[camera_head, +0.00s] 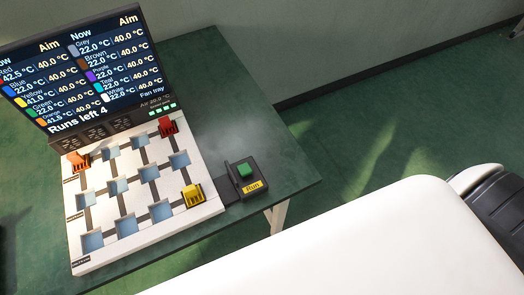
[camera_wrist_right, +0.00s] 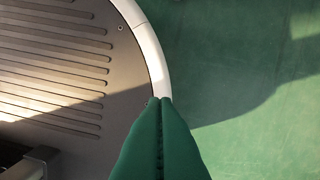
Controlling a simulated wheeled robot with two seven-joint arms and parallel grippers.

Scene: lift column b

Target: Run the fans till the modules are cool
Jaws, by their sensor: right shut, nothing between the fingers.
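The fan tray (camera_head: 150,226) is a white board with pale blue square sockets on the table. A red module (camera_head: 168,127) sits at its back right, an orange module (camera_head: 79,163) at its back left, and a yellow module (camera_head: 193,196) at its front right. The green button (camera_head: 244,170) stands on a black box labelled "Run" beside the tray. The screen (camera_head: 85,70) reads red about 42.5, yellow 41.0, orange about 41, the others 22.0, aim 40.0, "Runs left 4". My right gripper (camera_wrist_right: 161,101) is shut and empty over the floor, away from the table.
The dark green table (camera_head: 205,75) has bare space behind the button box. Faint haze hangs near the box. Several fan grilles (camera_head: 97,132) and small green lights show under the screen. Green floor (camera_head: 400,130) lies open to the right of the table.

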